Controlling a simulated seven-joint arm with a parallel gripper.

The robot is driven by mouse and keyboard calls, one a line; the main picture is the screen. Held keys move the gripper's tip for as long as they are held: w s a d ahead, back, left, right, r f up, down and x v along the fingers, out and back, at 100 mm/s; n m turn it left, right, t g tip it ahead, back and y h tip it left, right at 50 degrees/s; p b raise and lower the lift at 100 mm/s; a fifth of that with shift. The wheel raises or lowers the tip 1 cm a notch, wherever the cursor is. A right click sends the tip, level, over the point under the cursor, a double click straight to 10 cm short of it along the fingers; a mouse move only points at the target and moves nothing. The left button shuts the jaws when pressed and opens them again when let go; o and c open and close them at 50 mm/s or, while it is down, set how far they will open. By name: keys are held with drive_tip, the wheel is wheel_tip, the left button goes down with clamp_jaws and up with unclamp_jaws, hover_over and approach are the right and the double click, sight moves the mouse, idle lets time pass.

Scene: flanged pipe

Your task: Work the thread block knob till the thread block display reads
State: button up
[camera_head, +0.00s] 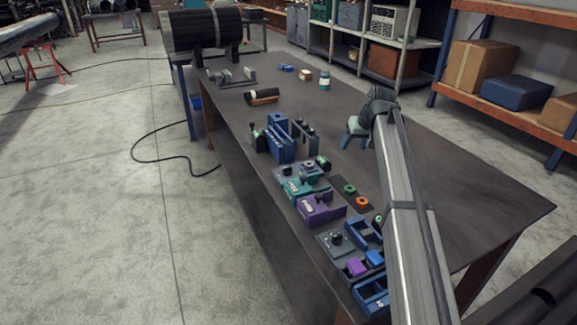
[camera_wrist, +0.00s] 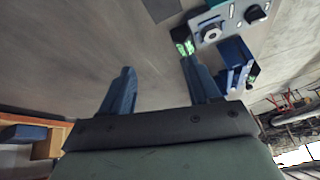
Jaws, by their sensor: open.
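My gripper (camera_head: 356,136) is open and empty over the table, right of the row of devices. In the wrist view its two blue fingers (camera_wrist: 158,80) stand apart with bare tabletop between them. A teal block (camera_head: 298,188) and a purple block (camera_head: 318,209) each have a dark knob and a small display, too small to read. I cannot tell which device is the thread block. In the wrist view, a pale device (camera_wrist: 210,30) with a round knob lies beyond the right finger. A green lit display (camera_wrist: 185,48) shows beside it; its reading is unclear.
Blue upright plates (camera_head: 281,138) stand behind the teal block. A dark mat (camera_head: 350,193) holds green and orange rings. Blue trays (camera_head: 372,295) and a purple cube (camera_head: 356,266) lie near the front. A jar (camera_head: 324,80) stands farther back. The table's right side is clear.

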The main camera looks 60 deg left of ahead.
sight(288, 168)
drive_tip(key=s+a+r+n, duration=0.15)
drive_tip(key=s+a, duration=0.25)
drive_tip(key=s, duration=0.5)
drive_tip(key=s+a+n, duration=0.2)
drive_tip(key=s+a, duration=0.1)
drive_tip(key=s, duration=0.6)
drive_tip(key=shift+h, duration=0.4)
drive_tip(key=x, duration=1.3)
drive_tip(key=shift+s+a+f, duration=0.15)
drive_tip(key=shift+s+f, duration=0.15)
drive_tip(key=shift+f, duration=0.05)
drive_tip(key=shift+c, duration=0.3)
drive_tip(key=c, duration=1)
drive_tip(key=shift+m, duration=0.25)
